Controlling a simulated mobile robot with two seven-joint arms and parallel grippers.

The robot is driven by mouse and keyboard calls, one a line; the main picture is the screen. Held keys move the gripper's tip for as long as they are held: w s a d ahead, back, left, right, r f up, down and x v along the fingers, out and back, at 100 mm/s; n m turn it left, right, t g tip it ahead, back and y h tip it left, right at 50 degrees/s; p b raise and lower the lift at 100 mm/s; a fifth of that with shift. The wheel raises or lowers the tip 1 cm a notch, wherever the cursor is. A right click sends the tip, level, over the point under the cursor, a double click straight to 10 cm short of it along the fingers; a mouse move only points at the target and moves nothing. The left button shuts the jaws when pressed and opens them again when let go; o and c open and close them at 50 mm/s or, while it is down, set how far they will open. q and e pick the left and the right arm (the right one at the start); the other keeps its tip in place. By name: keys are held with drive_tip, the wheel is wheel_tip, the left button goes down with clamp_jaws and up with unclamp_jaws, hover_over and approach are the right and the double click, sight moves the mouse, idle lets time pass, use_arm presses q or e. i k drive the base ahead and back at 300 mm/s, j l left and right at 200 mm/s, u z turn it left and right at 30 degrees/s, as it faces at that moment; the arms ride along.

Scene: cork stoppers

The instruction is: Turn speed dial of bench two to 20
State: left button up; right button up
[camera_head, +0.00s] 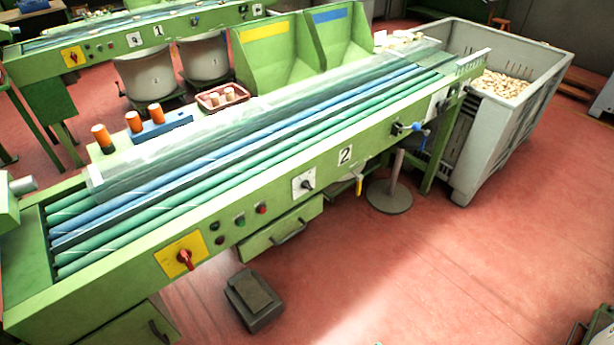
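Bench two is the green roller bench (130,268) running from the lower left to the upper right, with a white "2" plate (345,155) on its front panel. A small black knob on a white square plate (303,184), likely the speed dial, sits left of the "2". Its scale marks are too small to read. A red rotary switch (184,257) on a yellow plate is further left. Several small push buttons (240,221) lie between them. Neither of my grippers is in view.
A foot pedal (255,300) stands on the floor before the bench, below a drawer (282,232). A round-based stool or stand (389,196) and a yellow-handled valve (358,185) are right of the dial. A grey crate of corks (540,100) stands at the right. The red floor in front is mostly clear.

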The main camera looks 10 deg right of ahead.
sight(306, 184)
drive_tip(key=i+l+u, duration=0.25)
drive_tip(key=l, duration=0.4)
drive_tip(key=i+l+u, duration=0.3)
drive_tip(key=l, duration=0.4)
drive_tip(key=i+l+u, duration=0.1)
drive_tip(key=l, duration=0.3)
drive_tip(key=l+u, duration=0.3)
drive_tip(key=l, duration=0.9)
drive_tip(key=l+u, duration=0.3)
drive_tip(key=l, duration=0.9)
